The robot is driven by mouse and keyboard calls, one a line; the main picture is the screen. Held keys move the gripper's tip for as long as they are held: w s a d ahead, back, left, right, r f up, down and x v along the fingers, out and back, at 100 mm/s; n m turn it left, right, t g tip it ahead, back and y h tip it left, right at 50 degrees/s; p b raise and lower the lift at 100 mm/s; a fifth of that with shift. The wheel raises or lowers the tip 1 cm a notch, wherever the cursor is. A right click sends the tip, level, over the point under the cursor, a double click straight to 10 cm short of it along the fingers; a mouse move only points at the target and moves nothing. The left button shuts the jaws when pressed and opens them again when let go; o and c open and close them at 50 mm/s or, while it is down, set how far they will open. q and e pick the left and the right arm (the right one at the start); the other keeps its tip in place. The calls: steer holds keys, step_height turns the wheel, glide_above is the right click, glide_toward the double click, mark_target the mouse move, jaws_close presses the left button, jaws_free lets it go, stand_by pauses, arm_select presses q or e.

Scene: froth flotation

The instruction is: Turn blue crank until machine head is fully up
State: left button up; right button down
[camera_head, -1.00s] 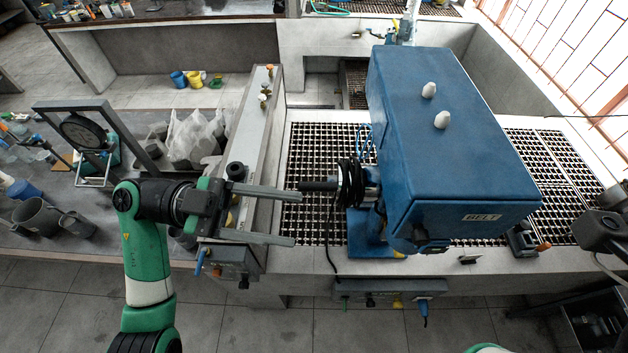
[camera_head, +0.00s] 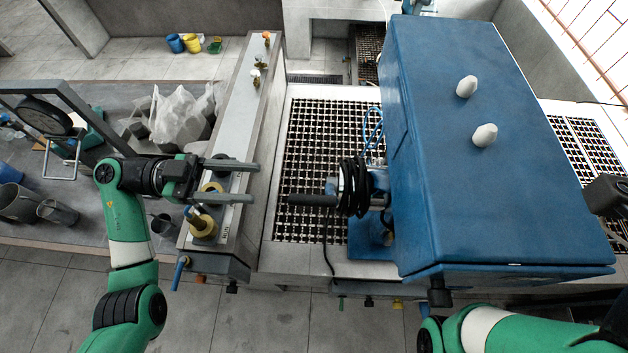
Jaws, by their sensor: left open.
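The blue machine head (camera_head: 455,120) is a large box at centre right with two pale knobs on top. The crank has a black handle (camera_head: 312,200) that points left from the machine's left side. Black coils (camera_head: 352,188) sit around its shaft. A blue base (camera_head: 368,242) shows below it. My left gripper (camera_head: 255,181) is open and empty, with its two fingers pointing right toward the handle. A gap separates the fingertips from the handle. My right arm (camera_head: 500,330) shows at the bottom right, and its gripper is not clearly in view.
A yellow-topped fitting (camera_head: 203,225) stands close below the fingers. A grating (camera_head: 315,140) lies behind the handle. White bags (camera_head: 180,115) and grey cups (camera_head: 20,203) stand on the left bench.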

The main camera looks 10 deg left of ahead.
arm_select(q)
step_height(320, 180, down, 6)
steer(key=b, duration=0.4)
steer(key=shift+b, duration=0.35)
steer(key=b, duration=0.2)
glide_toward(325, 202)
steer(key=d, duration=0.2)
steer(key=w+d, duration=0.1)
steer(key=d, duration=0.1)
steer(key=d+f, duration=0.1)
steer(key=d, duration=0.1)
steer(key=shift+w+d+f, duration=0.1)
steer(key=shift+w+d, duration=0.05)
steer(key=shift+d, duration=0.3)
jaws_close()
stand_by(0.3)
